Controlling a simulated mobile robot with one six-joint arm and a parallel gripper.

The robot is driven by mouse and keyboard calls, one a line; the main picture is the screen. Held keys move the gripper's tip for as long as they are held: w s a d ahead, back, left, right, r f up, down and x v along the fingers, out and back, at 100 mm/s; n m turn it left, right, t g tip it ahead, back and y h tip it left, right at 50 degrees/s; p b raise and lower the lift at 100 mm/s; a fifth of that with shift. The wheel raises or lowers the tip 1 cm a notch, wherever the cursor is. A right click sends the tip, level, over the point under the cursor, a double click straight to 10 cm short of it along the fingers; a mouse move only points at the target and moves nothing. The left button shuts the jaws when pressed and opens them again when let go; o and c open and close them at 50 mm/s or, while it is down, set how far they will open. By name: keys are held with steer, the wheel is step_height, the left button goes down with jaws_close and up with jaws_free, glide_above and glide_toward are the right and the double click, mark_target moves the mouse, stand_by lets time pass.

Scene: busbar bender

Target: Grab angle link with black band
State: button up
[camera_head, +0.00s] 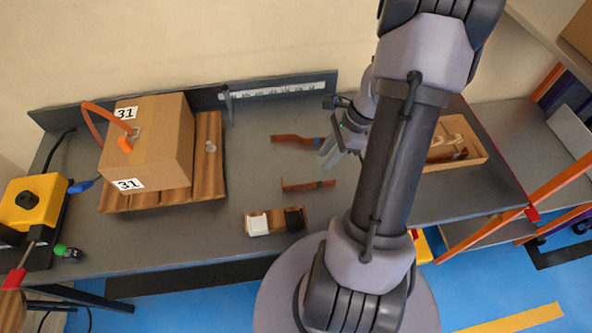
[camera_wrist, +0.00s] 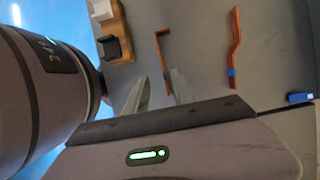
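A copper angle link (camera_head: 300,186) with a short bent end lies on the grey table, left of my arm in the head view. A dark patch shows near its right part; I cannot tell clearly that it is a black band. It also shows in the wrist view (camera_wrist: 162,50), beyond the fingertips. My gripper (camera_head: 334,156) is above the table, right of both links. In the wrist view my gripper (camera_wrist: 160,78) is open, with nothing between its fingers.
A wooden holder (camera_head: 276,213) with a white and a black block stands in front of the links. A cardboard box (camera_head: 160,140) marked 31 stands at left on a corrugated board. A yellow control box (camera_head: 32,202) is far left.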

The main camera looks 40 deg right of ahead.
steer(key=b+x, duration=0.2)
steer(key=x, duration=0.5)
steer(key=b+x, duration=0.3)
steer(key=x, duration=0.4)
steer(key=shift+d+f+b, duration=0.1)
steer(key=shift+d+b, duration=0.15)
steer(key=shift+b, duration=0.1)
steer(key=shift+c, duration=0.4)
jaws_close()
